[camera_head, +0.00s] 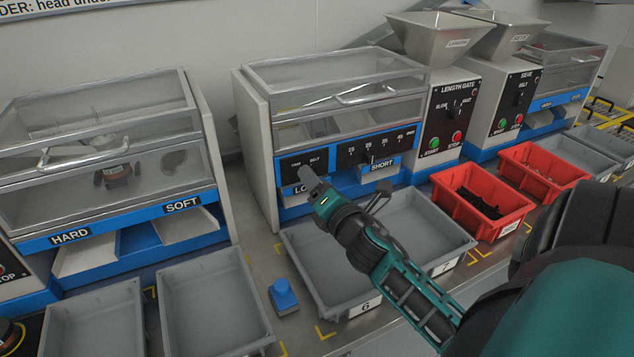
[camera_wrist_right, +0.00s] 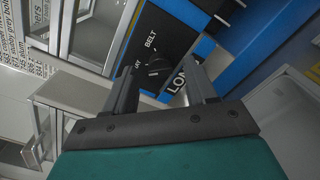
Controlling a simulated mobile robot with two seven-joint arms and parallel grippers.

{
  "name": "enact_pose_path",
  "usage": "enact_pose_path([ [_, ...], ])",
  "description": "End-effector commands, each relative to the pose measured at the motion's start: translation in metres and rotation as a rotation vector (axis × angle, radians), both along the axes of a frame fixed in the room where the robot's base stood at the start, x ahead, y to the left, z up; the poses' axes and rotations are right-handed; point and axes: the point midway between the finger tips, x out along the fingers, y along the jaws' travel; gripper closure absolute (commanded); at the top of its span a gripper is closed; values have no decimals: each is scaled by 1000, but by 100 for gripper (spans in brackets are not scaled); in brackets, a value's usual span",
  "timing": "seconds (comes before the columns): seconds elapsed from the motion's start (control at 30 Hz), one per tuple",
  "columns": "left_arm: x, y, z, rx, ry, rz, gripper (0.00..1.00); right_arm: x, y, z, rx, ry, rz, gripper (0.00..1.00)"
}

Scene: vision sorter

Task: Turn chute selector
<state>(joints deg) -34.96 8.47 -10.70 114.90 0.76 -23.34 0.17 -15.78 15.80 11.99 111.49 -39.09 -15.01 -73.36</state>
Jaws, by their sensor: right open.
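The chute selector is a small round black knob (camera_wrist_right: 158,68) on a black panel lettered BELT, with a second, partly hidden label. It shows between my right gripper's fingers in the right wrist view. In the head view the panel (camera_head: 321,163) is on the blue front of the middle machine, and my gripper hides the knob. My right gripper (camera_head: 309,180) is open, its fingers spread on either side of the knob in the right wrist view (camera_wrist_right: 161,84). I cannot tell whether they touch it. My left gripper is not in view.
A grey bin (camera_head: 435,225) lies under my right forearm. Red bins (camera_head: 482,203) stand to the right. A clear-fronted machine with HARD and SOFT chutes (camera_head: 115,232) stands left. LONG and SHORT labels (camera_head: 381,165) sit below the panel.

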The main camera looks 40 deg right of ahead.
Motion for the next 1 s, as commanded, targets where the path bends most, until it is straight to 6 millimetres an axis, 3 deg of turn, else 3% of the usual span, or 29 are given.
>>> enact_pose_path([
  [0.33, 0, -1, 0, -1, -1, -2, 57, 3, -1, 0, 0, 1, 1, 45],
  [0.9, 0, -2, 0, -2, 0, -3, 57, 3, -1, 0, 0, 0, 0, 99],
  [1.0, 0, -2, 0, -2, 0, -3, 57, 3, -1, 0, 1, 0, 0, 100],
])
